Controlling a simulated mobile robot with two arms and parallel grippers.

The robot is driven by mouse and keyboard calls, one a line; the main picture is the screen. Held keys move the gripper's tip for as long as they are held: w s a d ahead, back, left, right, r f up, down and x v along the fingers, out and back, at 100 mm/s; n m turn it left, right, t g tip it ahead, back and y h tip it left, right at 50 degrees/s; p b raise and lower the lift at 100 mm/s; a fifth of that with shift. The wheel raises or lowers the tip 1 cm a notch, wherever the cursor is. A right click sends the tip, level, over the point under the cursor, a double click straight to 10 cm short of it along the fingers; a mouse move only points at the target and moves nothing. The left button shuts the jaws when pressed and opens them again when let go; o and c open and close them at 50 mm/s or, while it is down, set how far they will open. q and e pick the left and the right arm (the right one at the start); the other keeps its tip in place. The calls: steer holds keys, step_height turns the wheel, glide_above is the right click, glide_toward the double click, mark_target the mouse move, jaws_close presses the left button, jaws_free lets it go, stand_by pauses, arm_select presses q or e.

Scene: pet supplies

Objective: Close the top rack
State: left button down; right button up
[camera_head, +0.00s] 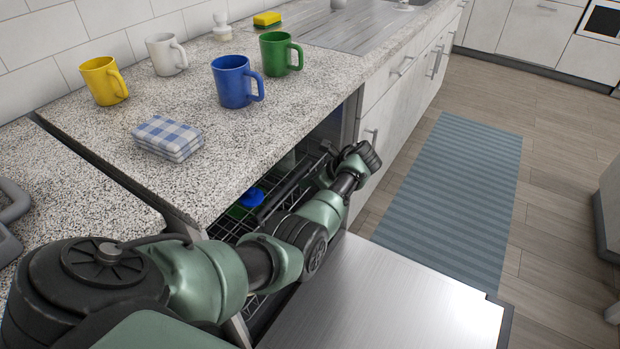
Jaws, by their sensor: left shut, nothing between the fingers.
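The dishwasher under the counter is open, with its steel door (400,300) folded down flat. Its top rack (285,192) is a dark wire rack with a black front bar, partly hidden by my left arm and the counter edge. A blue item (251,197) and something green sit in the rack. My left arm reaches across the rack's front. My left gripper (362,156) is at the far right end of the opening, close to the rack's front; it is shut and empty. I cannot tell whether it touches the rack. My right gripper is out of view.
On the speckled counter (120,175) stand yellow (103,82), white (165,55), blue (234,82) and green (279,54) mugs and a folded checked cloth (168,138). A blue striped mat (450,200) lies on the floor, which is otherwise clear there.

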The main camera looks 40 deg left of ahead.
arm_select(q)
steer(key=shift+s+a+f, duration=0.1)
steer(key=shift+s+a, duration=0.1)
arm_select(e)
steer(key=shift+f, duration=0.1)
arm_select(q)
steer(key=w+d+r, duration=0.1)
steer(key=d, duration=1.2)
steer(key=shift+w, duration=0.4)
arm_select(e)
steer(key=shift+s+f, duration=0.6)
